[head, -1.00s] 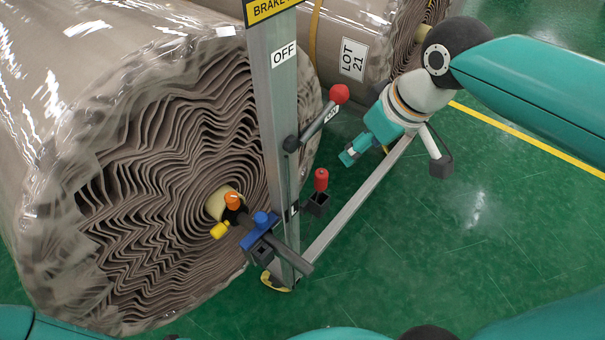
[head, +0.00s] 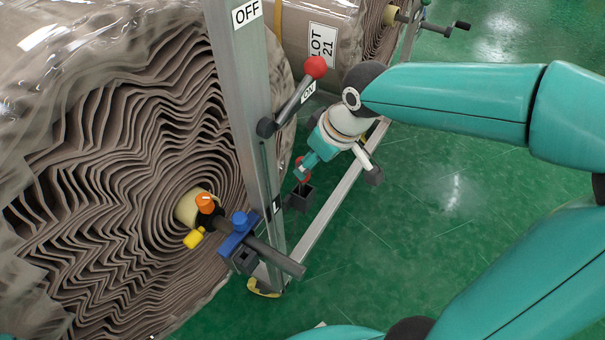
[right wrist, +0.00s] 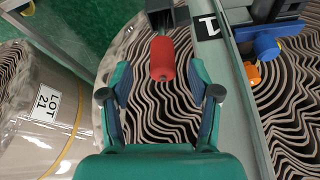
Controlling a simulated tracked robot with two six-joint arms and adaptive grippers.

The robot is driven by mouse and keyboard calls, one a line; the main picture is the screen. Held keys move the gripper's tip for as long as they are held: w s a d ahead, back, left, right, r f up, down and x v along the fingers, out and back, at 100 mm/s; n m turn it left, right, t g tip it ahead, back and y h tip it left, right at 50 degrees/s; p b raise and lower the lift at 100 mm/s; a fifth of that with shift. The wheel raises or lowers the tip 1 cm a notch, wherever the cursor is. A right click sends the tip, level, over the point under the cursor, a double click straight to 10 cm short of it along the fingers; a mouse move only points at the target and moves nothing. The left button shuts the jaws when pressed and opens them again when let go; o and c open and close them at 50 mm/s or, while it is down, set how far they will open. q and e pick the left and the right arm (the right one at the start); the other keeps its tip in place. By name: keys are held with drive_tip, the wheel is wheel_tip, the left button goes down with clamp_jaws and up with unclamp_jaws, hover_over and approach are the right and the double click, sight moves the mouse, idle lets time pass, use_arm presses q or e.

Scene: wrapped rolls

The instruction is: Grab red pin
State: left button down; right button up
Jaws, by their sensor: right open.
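The red pin (head: 304,176) stands in a dark square holder (head: 299,199) on the side of the metal post, partly hidden by my right gripper in the head view. In the right wrist view the red pin (right wrist: 162,58) lies ahead, between the tips of my right gripper (right wrist: 161,75). The fingers are spread, with a gap visible on both sides of the pin. My right gripper (head: 305,166) comes to it from the upper right in the head view. My left gripper is in neither view.
A red-knobbed lever (head: 316,67) marked ON juts from the metal post (head: 242,110) just above my gripper. A blue clamp (head: 238,232), orange knob (head: 205,201) and yellow knob (head: 194,238) sit at the big wrapped roll's core (head: 110,150).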

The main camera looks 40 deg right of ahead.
sight(303, 185)
drive_tip(key=shift+a+x, duration=0.2)
drive_tip(key=shift+x, duration=3.3)
drive_tip(key=shift+w+r, duration=0.1)
drive_tip(key=shift+r, duration=0.05)
clamp_jaws()
drive_tip(key=shift+r, duration=0.15)
